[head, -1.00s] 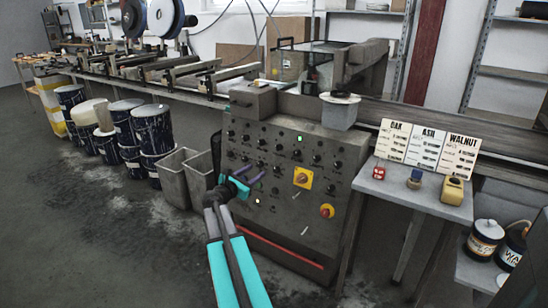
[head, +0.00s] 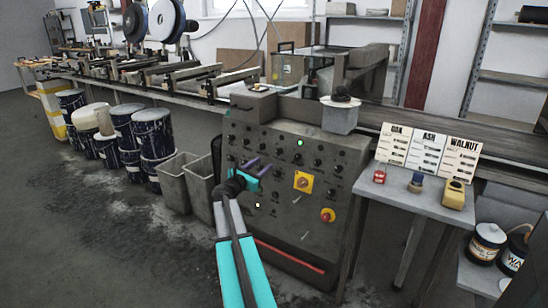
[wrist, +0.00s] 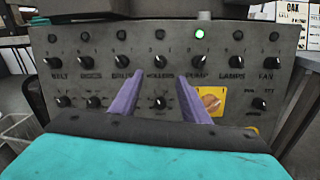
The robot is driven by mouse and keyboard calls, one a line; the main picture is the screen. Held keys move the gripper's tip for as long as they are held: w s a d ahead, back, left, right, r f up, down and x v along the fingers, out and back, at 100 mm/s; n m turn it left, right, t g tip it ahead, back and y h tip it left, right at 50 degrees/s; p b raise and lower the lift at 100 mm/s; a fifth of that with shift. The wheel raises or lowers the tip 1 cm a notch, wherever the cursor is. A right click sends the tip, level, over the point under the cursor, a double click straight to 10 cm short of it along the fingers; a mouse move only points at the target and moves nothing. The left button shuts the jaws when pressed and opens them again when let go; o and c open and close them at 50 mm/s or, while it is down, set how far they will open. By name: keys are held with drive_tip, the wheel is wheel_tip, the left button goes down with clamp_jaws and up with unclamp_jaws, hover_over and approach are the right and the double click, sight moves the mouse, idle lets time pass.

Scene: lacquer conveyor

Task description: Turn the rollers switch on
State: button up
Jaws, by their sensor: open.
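The rollers switch (wrist: 160,62) is a small black knob in the upper row of the grey control panel (wrist: 60,45), with the label ROLLERS under it. The lamp (wrist: 160,34) above it is dark. My gripper (wrist: 159,75) is open and empty, its two purple fingers pointing at the panel, one to each side below the rollers knob. No contact shows. In the head view my gripper (head: 258,167) is in front of the left-middle part of the panel, where it hides some knobs.
A green lamp (wrist: 199,34) glows above the pump knob (wrist: 197,61). The brush knob (wrist: 122,62) is the left neighbour. A yellow-backed switch (wrist: 210,101) sits lower right. Grey bins (head: 175,180) stand left of the panel; a small table (head: 400,193) stands right.

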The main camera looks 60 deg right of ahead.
sight(277, 153)
drive_tip(key=shift+w+d, duration=0.1)
drive_tip(key=shift+d, duration=5.45)
drive_tip(key=shift+c, duration=0.4)
